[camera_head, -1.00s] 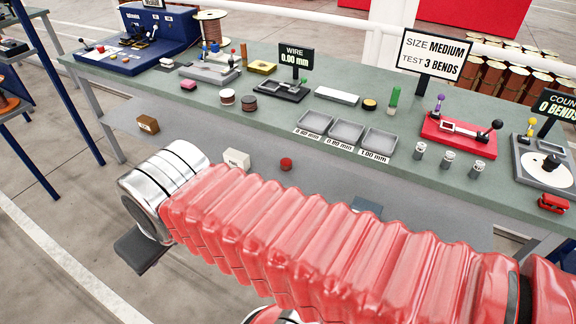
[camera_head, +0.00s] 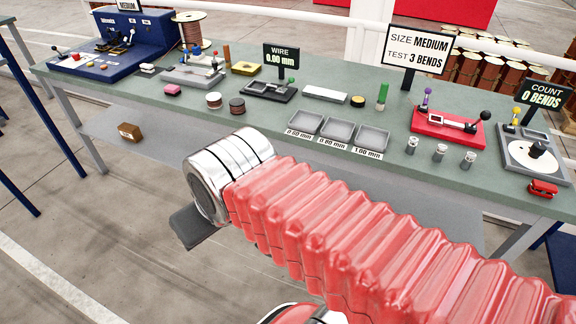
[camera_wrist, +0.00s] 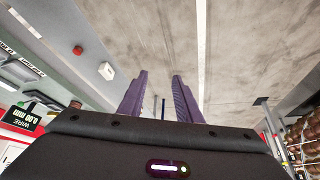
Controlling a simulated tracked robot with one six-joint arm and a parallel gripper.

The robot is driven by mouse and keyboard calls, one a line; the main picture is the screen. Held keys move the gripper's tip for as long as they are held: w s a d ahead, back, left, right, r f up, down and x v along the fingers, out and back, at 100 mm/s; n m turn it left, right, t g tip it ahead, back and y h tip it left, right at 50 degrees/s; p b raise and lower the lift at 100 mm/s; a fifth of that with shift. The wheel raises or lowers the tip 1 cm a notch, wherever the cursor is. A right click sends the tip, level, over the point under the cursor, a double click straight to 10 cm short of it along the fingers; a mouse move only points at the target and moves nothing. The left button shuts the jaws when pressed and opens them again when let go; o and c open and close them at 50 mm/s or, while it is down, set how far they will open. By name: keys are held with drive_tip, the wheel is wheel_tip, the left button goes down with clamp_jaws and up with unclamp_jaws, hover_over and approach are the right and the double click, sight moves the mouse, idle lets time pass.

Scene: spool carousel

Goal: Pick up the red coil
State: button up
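A small round red piece, which looks like the red coil (camera_wrist: 78,49), lies on the lower shelf in the upper left of the wrist view. It is too small there to make out windings. In the head view now, my arm hides the part of the shelf where it lay. My gripper (camera_wrist: 160,75) shows in the wrist view as two purple fingers held apart with nothing between them. It points toward the concrete floor, and the red piece is well off to its left, not touching.
A white box (camera_wrist: 106,70) is on the shelf close to the red piece. A brown box (camera_head: 129,131) stands on the lower shelf (camera_head: 170,148) at left. The green bench top (camera_head: 300,95) overhangs the shelf and carries trays, signs and a red tester (camera_head: 447,128).

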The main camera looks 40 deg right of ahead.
drive_tip(key=shift+d, duration=0.25)
